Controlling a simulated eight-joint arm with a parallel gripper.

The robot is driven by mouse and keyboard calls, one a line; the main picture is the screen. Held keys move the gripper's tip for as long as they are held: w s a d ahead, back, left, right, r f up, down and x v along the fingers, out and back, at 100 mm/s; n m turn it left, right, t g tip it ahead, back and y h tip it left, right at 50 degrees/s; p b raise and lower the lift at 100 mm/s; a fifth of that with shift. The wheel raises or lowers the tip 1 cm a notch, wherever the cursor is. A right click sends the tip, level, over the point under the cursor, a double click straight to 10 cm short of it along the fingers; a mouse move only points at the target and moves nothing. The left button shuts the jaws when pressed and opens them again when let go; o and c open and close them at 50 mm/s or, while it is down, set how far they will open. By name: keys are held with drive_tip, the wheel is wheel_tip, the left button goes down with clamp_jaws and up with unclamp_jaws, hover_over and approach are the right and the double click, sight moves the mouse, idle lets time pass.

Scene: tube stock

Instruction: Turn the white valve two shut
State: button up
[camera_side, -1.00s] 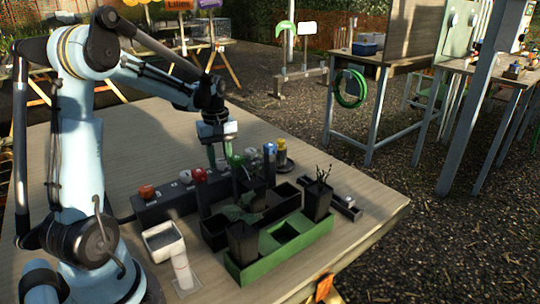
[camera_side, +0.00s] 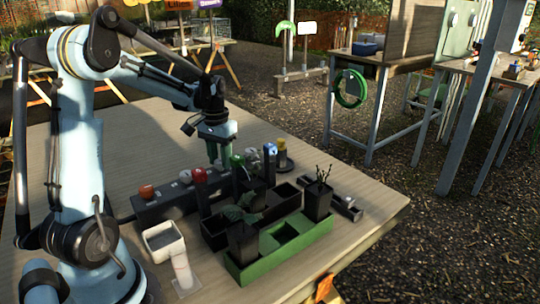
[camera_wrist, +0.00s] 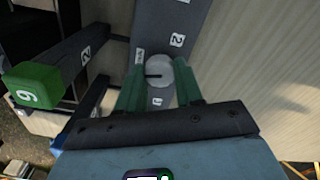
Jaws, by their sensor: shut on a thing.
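My gripper (camera_side: 218,162) points down over the dark valve bar (camera_side: 160,209) on the table. In the wrist view its green fingers (camera_wrist: 160,88) stand on either side of a round white valve knob (camera_wrist: 160,71) and are shut on it. A dark slot or mark shows on the knob's top. A label reading 2 (camera_wrist: 177,40) is on the bar close to the knob. In the side view the knob is mostly hidden by the fingers. A red knob (camera_side: 199,174) is to its left and a green knob (camera_side: 237,160) to its right.
An orange knob (camera_side: 146,191) is at the bar's near end. Blue (camera_side: 270,149) and yellow (camera_side: 281,144) knobs stand farther right. Black pots with plants (camera_side: 243,240) and a green tray (camera_side: 280,249) are in front. The table behind the bar is clear.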

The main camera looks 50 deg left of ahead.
sight(220, 161)
drive_tip(key=shift+m, duration=1.2)
drive_tip(key=o, duration=1)
drive_tip(key=shift+o, duration=0.2)
wheel_tip(220, 161, up, 12)
